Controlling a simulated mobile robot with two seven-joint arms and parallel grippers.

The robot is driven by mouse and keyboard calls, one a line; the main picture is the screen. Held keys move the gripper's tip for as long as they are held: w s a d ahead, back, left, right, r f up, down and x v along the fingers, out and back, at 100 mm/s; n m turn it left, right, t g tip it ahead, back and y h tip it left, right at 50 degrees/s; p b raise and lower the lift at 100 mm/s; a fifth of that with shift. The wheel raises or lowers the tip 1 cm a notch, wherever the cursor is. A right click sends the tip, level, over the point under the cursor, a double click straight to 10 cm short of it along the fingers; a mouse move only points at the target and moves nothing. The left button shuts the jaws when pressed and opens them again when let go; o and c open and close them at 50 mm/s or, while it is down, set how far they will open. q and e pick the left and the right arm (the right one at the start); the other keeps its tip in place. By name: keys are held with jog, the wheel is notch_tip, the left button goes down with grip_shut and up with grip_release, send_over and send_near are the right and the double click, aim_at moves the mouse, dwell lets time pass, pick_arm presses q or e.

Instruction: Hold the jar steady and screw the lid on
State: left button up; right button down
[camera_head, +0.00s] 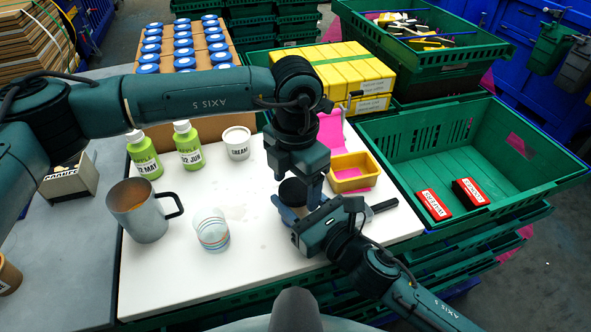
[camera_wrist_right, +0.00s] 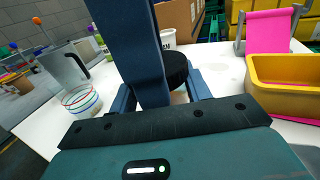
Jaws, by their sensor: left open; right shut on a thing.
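The jar (camera_wrist_right: 180,97) stands on the white board, mostly hidden between my right gripper's fingers. A black lid (camera_head: 293,190) is on top of it; the lid also shows in the right wrist view (camera_wrist_right: 176,68). Whether its thread is engaged cannot be seen. My right gripper (camera_head: 288,210) comes in low from the right and is shut around the jar's body. My left gripper (camera_head: 304,186) points down from above, open, with its fingers by the lid. One blue finger of it crosses the right wrist view in front of the lid.
A striped glass (camera_head: 213,232) and a grey mug (camera_head: 140,215) stand left on the white board (camera_head: 180,285). Green bottles (camera_head: 188,145) and a cream tub (camera_head: 237,143) stand behind. A yellow tray (camera_head: 353,172) and a dark-handled tool (camera_head: 380,208) lie close right. A green crate (camera_head: 470,140) is beyond.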

pick_arm(q)
jog(key=c, duration=1)
jog(key=m, duration=0.3)
jog(key=shift+m, duration=0.3)
jog(key=o, duration=1.1)
